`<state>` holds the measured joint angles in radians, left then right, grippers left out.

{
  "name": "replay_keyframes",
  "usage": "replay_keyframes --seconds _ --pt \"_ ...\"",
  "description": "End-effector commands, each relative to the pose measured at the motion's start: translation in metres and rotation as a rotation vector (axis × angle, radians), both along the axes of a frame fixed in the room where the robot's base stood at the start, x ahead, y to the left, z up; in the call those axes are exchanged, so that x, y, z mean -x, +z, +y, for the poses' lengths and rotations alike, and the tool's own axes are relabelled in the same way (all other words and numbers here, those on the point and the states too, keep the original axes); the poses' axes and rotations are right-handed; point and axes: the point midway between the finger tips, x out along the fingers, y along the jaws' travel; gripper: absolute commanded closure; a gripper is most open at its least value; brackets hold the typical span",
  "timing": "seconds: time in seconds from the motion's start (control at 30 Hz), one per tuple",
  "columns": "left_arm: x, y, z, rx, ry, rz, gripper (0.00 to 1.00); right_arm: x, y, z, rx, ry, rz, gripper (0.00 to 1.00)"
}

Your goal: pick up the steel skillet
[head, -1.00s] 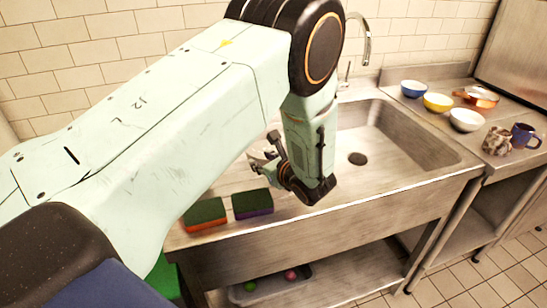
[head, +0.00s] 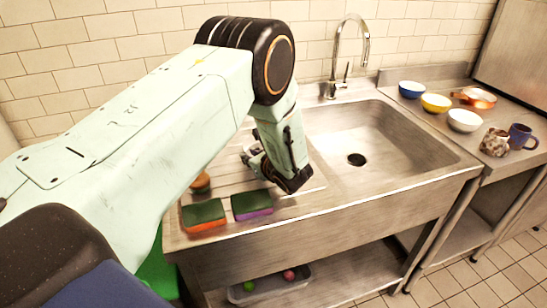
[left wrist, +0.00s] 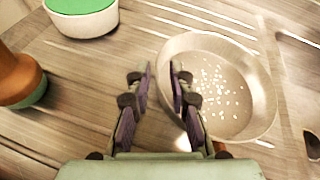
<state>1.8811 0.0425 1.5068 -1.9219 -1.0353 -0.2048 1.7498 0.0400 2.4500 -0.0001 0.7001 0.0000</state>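The steel skillet (left wrist: 228,90) is a round, shallow, pale metal pan with small bright specks inside, lying on the ribbed drainboard in the left wrist view. My left gripper (left wrist: 162,70) is open, with its two fingers apart and nothing visible between them. Its right finger overlaps the skillet's left rim in that view; I cannot tell whether it touches. The skillet's handle is not clearly visible. In the head view my left gripper (head: 252,160) hangs over the drainboard, and my arm hides the skillet. My right gripper is in neither view.
Two sponges, orange (head: 204,215) and purple (head: 252,205), lie at the drainboard's front edge. A brown object with a green base (left wrist: 18,80) and a white, green-topped container (left wrist: 82,18) are nearby. The sink basin (head: 385,140) is right; bowls and mugs stand beyond.

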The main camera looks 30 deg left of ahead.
Motion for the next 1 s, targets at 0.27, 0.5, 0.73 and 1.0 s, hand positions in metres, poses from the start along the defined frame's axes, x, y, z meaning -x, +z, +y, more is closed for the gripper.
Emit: replay_keyframes --seconds 0.27,0.5,0.73,1.0 --pt "0.0001 -0.0001 -0.0003 0.000 0.000 0.000 1.00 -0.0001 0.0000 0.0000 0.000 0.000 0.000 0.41" --pt "0.0004 -0.0002 -0.0003 0.000 0.001 0.001 1.00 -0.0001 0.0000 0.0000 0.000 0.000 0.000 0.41" --pt "0.0005 -0.0004 -0.0002 0.000 0.000 0.002 1.00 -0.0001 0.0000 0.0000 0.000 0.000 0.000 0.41" --pt "-0.0007 0.0012 -0.0002 -0.001 0.000 -0.003 1.00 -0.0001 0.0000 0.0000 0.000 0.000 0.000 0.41"
